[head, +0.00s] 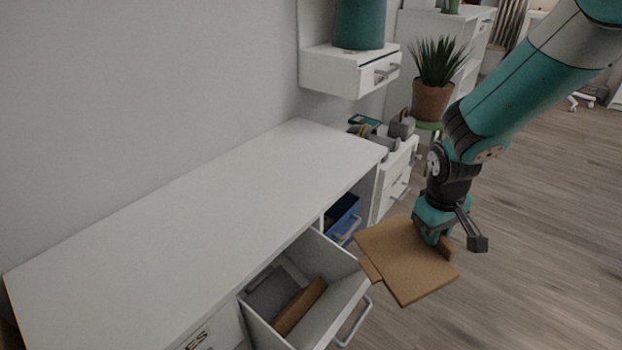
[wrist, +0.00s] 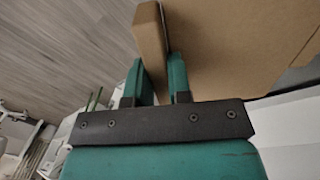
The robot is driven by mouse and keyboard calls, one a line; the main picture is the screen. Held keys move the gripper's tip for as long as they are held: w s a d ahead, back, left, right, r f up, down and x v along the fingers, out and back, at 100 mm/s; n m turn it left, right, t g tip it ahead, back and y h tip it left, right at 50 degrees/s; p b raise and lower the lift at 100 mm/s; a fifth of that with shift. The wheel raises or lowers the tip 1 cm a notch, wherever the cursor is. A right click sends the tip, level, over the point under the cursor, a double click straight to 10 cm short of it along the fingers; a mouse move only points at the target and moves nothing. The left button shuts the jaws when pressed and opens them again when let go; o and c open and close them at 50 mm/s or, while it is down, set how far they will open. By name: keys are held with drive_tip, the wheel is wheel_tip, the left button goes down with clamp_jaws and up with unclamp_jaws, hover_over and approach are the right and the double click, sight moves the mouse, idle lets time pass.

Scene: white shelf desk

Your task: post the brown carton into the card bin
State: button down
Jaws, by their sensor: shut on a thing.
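The brown carton (head: 408,268) hangs tilted in the air beside the desk, with a broad flat face and low raised edges. My gripper (head: 440,238) is shut on one of its edges. In the wrist view the teal fingers (wrist: 155,66) stand on both sides of a thin brown wall, and the carton's broad face (wrist: 240,40) fills the upper right. The open white drawer-like bin (head: 352,292) is just left of and below the carton. It holds a grey sheet (head: 272,293) and a brown piece (head: 300,306). I cannot read a card label on it.
The white desk top (head: 200,220) is bare. A blue container (head: 343,214) sits in an opening beside the open bin. A partly hidden label ending in "ES" (head: 196,338) is on the front left. A potted plant (head: 432,98) stands behind. Floor at right is clear.

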sight(367, 233)
drive_tip(key=w+a+r+n+t, duration=0.1)
drive_tip(key=a+n, duration=0.3)
drive_tip(key=w+a+r+n+t, duration=0.1)
drive_tip(key=a+n+t, duration=0.1)
drive_tip(key=a+n, duration=0.2)
drive_tip(key=w+a+r+n+t+y, duration=0.1)
drive_tip(key=a+n+t, duration=0.1)
drive_tip(key=a+n, duration=0.3)
drive_tip(key=shift+r, duration=0.4)
drive_tip(key=a+r+n+y, duration=0.2)
drive_tip(key=a+n+y, duration=0.2)
drive_tip(key=a+n, duration=0.1)
drive_tip(key=s+a+r+n+y, duration=0.1)
drive_tip(key=a+r+n+y, duration=0.2)
drive_tip(key=a+n, duration=0.3)
drive_tip(key=shift+s+a+r+t+y, duration=0.25)
drive_tip(key=shift+a+r+t+y, duration=0.1)
drive_tip(key=shift+a+y, duration=0.45)
drive_tip(key=shift+d, duration=0.1)
wheel_tip(367, 233, down, 15)
drive_tip(key=b, duration=1.3)
drive_tip(key=shift+b, duration=0.3)
drive_tip(key=shift+r, duration=0.1)
